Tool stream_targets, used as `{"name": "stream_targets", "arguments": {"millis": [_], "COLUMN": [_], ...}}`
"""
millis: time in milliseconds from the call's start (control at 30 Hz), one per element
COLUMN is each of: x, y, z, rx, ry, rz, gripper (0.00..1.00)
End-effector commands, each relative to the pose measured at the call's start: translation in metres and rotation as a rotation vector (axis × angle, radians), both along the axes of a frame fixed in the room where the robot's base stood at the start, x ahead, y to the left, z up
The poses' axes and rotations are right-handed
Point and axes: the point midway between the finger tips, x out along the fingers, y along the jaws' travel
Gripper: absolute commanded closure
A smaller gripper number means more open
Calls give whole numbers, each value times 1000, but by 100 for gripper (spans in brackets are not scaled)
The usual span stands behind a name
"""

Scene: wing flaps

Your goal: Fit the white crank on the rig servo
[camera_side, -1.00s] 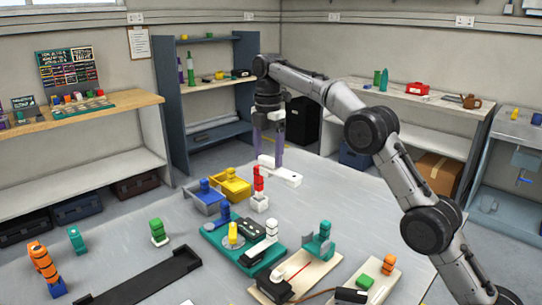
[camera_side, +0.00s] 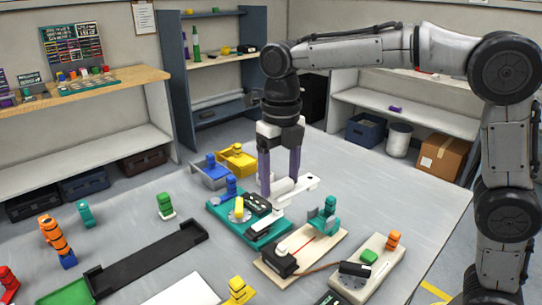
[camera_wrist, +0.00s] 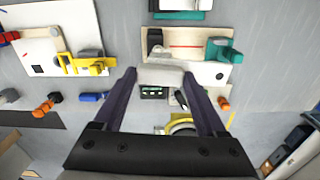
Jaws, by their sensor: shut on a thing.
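My gripper (camera_side: 280,188) points down, its two purple fingers shut on the white crank (camera_side: 306,184), whose arm sticks out to the right. In the wrist view the crank (camera_wrist: 161,76) lies between the fingertips (camera_wrist: 160,73). It is over or near the far part of the teal board (camera_side: 222,226); I cannot tell its exact height. The rig is a pale board (camera_side: 317,250) with a red line, a teal bracket (camera_side: 323,217) and a black servo (camera_side: 279,263) at its near end. The crank is apart from this servo. The servo's top is not clear.
The teal board carries a yellow knob (camera_side: 239,207) and a dark box (camera_side: 257,204). A board with an orange piece (camera_side: 394,239) and a green block stands right of the rig. A long black tray (camera_side: 150,262) lies left. Blue and yellow bins (camera_side: 237,159) stand behind.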

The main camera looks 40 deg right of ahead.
Motion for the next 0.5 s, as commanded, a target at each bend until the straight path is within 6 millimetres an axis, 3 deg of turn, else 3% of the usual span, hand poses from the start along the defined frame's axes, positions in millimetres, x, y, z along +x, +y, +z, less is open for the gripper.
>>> {"name": "stream_targets", "arguments": {"millis": [100, 300, 500], "x": [-18, -16, -14], "y": [6, 4, 5], "z": [-4, -41, -53], "rx": [0, -2, 0], "ry": [0, 6, 1], "rz": [107, 92, 91], "gripper": [81, 81, 81]}}
